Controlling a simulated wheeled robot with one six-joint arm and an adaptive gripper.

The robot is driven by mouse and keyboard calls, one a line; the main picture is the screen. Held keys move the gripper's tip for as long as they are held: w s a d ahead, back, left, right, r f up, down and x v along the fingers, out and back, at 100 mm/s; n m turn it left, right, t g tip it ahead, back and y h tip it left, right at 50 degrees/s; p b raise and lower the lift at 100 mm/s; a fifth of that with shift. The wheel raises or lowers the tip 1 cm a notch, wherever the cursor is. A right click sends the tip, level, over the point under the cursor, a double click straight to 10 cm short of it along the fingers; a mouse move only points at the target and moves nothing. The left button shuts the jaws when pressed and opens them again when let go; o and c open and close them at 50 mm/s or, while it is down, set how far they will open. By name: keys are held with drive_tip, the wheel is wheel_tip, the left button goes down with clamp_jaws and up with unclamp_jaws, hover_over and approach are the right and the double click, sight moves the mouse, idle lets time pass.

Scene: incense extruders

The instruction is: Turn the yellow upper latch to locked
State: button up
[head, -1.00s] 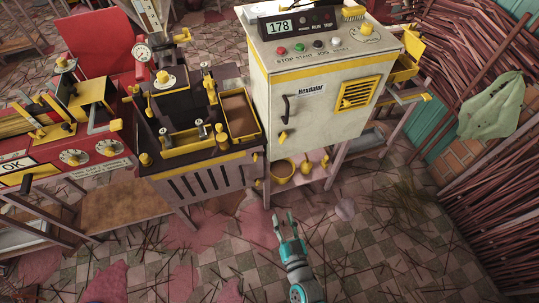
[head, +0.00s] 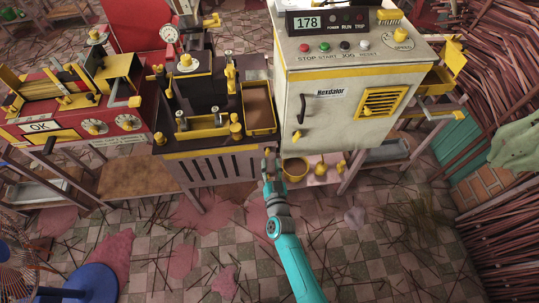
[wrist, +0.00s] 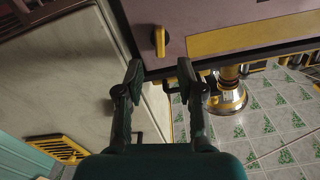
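In the wrist view a small yellow latch (wrist: 160,42) stands out from a purple-grey panel beside a yellow strip, just beyond my fingertips. My gripper (wrist: 161,70) is open and empty there, its two dark fingers apart with a visible gap to the latch. In the head view my gripper (head: 270,154) is by the right edge of the dark machine (head: 208,168), next to the white cabinet; it hides part of that edge. Another small yellow latch (head: 297,137) shows on the white cabinet door, below a black handle. I cannot tell the locked position from these views.
The white cabinet (head: 345,117) stands close on the right, with a yellow bowl (head: 294,169) low beneath it. A red machine (head: 85,125) stands left, and a fan with a blue base (head: 92,283) is at the lower left. The littered floor in front is mostly free.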

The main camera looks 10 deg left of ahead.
sight(269, 153)
drive_tip(key=shift+x, duration=2.25)
clamp_jaws()
